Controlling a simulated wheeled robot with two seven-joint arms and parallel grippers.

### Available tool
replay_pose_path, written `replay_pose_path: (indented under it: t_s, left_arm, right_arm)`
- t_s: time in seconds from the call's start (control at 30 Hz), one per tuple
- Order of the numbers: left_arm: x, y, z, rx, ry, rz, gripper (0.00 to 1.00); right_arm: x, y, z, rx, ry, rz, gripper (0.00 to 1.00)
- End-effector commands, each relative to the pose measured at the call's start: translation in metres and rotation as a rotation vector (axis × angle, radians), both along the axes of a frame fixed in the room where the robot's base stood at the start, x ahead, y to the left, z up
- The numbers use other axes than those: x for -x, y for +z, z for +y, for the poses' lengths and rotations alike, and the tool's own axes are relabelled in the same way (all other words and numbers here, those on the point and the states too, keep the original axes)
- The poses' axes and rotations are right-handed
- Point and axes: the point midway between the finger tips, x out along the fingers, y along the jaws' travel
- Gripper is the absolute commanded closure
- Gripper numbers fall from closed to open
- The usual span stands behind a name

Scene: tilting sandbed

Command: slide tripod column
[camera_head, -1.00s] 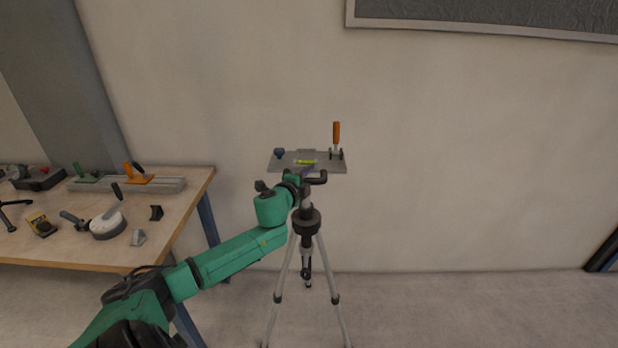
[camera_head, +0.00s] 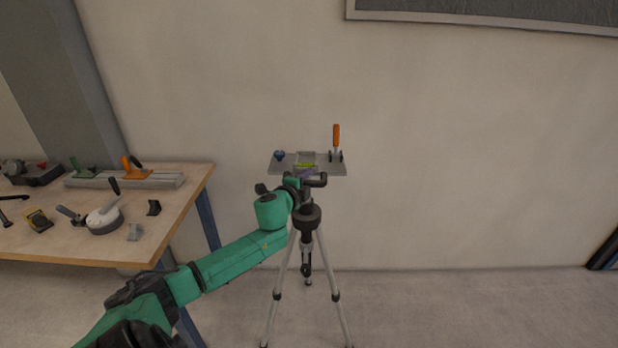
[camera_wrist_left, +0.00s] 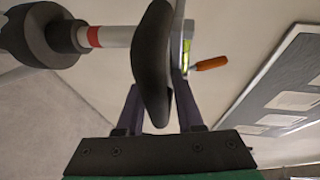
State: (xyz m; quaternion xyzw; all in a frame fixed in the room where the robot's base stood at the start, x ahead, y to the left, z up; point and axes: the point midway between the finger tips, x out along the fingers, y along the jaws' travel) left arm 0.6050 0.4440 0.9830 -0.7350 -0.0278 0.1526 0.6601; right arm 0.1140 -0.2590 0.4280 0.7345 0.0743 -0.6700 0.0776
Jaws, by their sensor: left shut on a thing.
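The tripod (camera_head: 307,217) stands upright on splayed silver legs in front of the wall. Its centre column shows in the left wrist view (camera_wrist_left: 116,37) as a grey tube with a red band, entering a black collar (camera_wrist_left: 40,35). A grey plate (camera_head: 335,168) with an orange-handled clamp, a blue knob and a yellow-green level sits on top. My left gripper (camera_head: 308,177) is just under the plate, shut on the black tripod head (camera_wrist_left: 152,55), with a purple finger on either side. In the head view my gripper partly hides the column. My right gripper is not in view.
The floor right of the tripod is clear. The wall is close behind it.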

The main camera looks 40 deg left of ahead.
Motion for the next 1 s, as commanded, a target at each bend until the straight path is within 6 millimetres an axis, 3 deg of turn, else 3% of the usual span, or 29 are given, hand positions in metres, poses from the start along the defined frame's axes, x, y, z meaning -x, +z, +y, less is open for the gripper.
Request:
replay_pose_path:
  t_s: [0.03, 0.23, 0.37, 0.7, 0.73, 0.77, 1.0]
  left_arm:
    - [0.001, -0.038, -0.002, 0.012, -0.001, 0.015, 1.0]
    - [0.001, -0.088, -0.002, 0.009, -0.001, 0.015, 1.0]
    - [0.001, -0.099, -0.002, 0.008, -0.001, 0.013, 1.0]
    - [0.002, -0.099, -0.002, 0.008, -0.002, 0.015, 1.0]
    - [0.002, -0.099, -0.002, 0.008, -0.001, 0.015, 0.53]
    - [0.001, -0.099, -0.002, 0.007, -0.001, 0.016, 0.43]
    - [0.001, -0.094, -0.001, 0.003, -0.001, 0.008, 0.43]
  right_arm:
    - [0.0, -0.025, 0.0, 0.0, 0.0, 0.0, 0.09]
    - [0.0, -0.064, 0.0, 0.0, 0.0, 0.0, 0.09]
    - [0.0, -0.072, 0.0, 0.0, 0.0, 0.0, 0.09]
    - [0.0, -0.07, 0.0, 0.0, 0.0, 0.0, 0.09]
    - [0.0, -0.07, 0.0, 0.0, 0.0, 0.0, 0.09]
    - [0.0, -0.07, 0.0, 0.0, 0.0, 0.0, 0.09]
    - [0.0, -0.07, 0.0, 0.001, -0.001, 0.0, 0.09]
